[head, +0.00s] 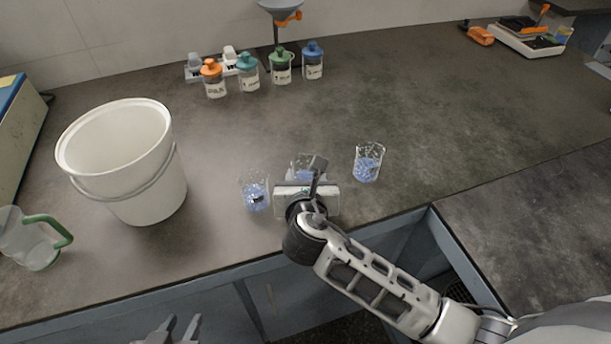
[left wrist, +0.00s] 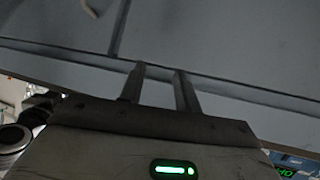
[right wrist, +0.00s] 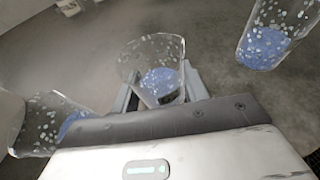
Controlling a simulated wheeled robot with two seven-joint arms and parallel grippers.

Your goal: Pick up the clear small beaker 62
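Three clear beakers with blue contents stand on the dark counter: a left one (head: 255,193), a middle one (head: 301,163) and a right one (head: 368,163). I cannot read a number 62 on any of them. My right gripper (head: 305,172) is at the middle beaker and partly hides it. In the right wrist view the middle beaker (right wrist: 158,80) stands between its two fingers; whether they press on the glass I cannot tell. My left gripper (head: 172,328) is low at the front, below the counter edge. Its fingers (left wrist: 160,85) are apart with nothing between them.
A white bucket (head: 125,165) and a green-handled jug (head: 35,240) stand on the left. Several lidded jars (head: 248,75) stand at the back, by a funnel stand (head: 276,35). A scale-like tray (head: 530,40) is at the back right. The counter right of the beakers is clear.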

